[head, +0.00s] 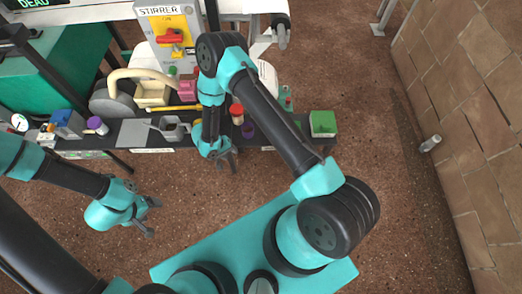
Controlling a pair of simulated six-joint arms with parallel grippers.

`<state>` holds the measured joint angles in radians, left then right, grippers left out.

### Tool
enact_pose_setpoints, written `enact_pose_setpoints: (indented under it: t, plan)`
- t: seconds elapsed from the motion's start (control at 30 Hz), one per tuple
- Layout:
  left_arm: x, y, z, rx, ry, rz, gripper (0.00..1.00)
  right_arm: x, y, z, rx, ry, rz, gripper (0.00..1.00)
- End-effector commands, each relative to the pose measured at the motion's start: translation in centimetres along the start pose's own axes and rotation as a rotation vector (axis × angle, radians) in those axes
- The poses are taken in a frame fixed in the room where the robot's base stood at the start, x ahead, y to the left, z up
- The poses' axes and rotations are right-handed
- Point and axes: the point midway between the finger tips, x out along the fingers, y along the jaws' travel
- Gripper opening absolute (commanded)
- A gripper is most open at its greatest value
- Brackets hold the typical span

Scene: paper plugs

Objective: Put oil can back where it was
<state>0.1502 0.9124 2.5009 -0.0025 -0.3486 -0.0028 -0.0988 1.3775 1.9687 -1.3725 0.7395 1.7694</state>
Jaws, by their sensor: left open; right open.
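I cannot tell for sure which thing is the oil can. A small grey cylinder (430,144) lies on the floor at the right, by the tiled wall. A red-capped container (237,114) and a dark purple one (249,131) stand on the narrow shelf, just right of my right gripper's wrist. My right gripper (233,166) is open and empty in front of the shelf's edge, pointing down. My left gripper (152,217) is open and empty over the floor at the lower left, apart from everything. My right arm hides part of the shelf.
The dark shelf (130,133) also holds a grey open container (173,128), a purple-capped container (97,125), a blue box (67,124) and a green box (322,123) at its right end. A stirrer panel (170,33) stands behind. The brown floor in front is clear.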

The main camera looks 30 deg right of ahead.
Motion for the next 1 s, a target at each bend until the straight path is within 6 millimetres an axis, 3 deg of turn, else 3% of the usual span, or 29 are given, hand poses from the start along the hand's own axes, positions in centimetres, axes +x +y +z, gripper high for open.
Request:
enact_pose_setpoints:
  t: [0.2, 0.4, 0.7, 0.9, 1.0]
  plan:
    - [0.0, 0.0, 0.0, 0.000, 0.000, 0.000, 0.72, -0.9, 3.5, 5.3, -0.105, -0.234, -0.265, 0.49]
    - [0.0, 0.0, 0.0, 0.000, 0.000, 0.000, 0.72, -2.7, 6.1, 8.7, -0.138, -0.277, -0.541, 0.49]
    - [0.0, 0.0, 0.0, 0.000, 0.000, 0.000, 0.72, -5.6, 11.2, 11.3, -0.086, -0.065, -0.812, 0.49]
    - [0.0, 0.0, 0.0, 0.000, 0.000, 0.000, 0.72, -6.4, 15.0, 12.1, -0.044, 0.116, -0.817, 0.49]
    - [0.0, 0.0, 0.0, 0.000, 0.000, 0.000, 0.72, -6.5, 15.9, 12.3, -0.039, 0.158, -0.802, 0.49]
